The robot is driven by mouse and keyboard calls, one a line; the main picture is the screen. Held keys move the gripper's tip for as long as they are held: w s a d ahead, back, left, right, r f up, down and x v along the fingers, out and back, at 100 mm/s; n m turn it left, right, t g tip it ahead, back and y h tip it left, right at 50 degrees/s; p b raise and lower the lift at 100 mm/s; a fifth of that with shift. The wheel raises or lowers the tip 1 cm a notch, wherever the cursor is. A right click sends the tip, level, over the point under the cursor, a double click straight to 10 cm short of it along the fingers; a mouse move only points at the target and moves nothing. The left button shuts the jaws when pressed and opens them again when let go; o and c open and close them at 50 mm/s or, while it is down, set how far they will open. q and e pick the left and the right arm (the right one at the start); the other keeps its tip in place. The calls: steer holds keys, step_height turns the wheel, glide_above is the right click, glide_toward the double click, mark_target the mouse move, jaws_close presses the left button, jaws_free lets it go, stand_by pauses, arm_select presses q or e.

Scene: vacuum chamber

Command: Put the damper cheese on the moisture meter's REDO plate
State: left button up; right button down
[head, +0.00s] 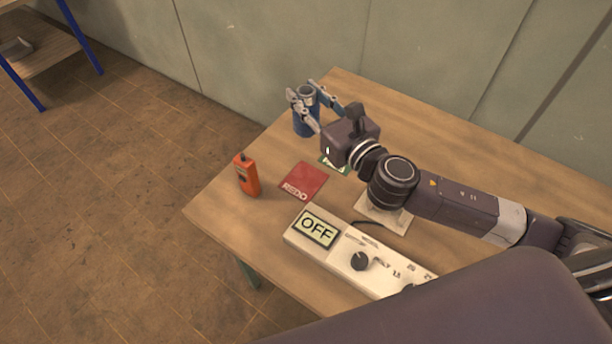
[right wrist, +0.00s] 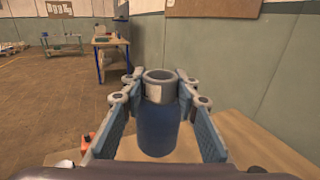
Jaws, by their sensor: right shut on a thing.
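A blue yarn cheese (head: 304,124) on a grey tube is held between the fingers of my right gripper (head: 302,92), at the table's far left edge. In the right wrist view the cheese (right wrist: 159,130) stands upright between both fingers of the gripper (right wrist: 160,85). I cannot tell whether its base touches the table. The red REDO plate (head: 303,182) lies flat and empty, nearer than the cheese. The white moisture meter (head: 345,262) has a dial and a display (head: 316,229) reading OFF. No second cheese is visible. My left gripper is not in view.
An orange handheld device (head: 247,175) stands left of the REDO plate. A green plate (head: 328,165) is partly hidden by my right gripper. A pale plate (head: 385,217) lies under my right arm. The wooden table (head: 222,209) has bare room at its left corner.

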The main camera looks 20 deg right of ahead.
steer(key=shift+w+d+r, duration=0.1)
steer(key=shift+w+r, duration=0.1)
steer(key=shift+w, duration=0.15)
step_height(320, 180, down, 20)
steer(key=b, duration=0.6)
steer(key=shift+r+b, duration=0.2)
steer(key=shift+b, duration=0.15)
steer(key=shift+f, duration=0.2)
steer(key=c, duration=1.5)
jaws_free()
steer(key=shift+r, duration=0.15)
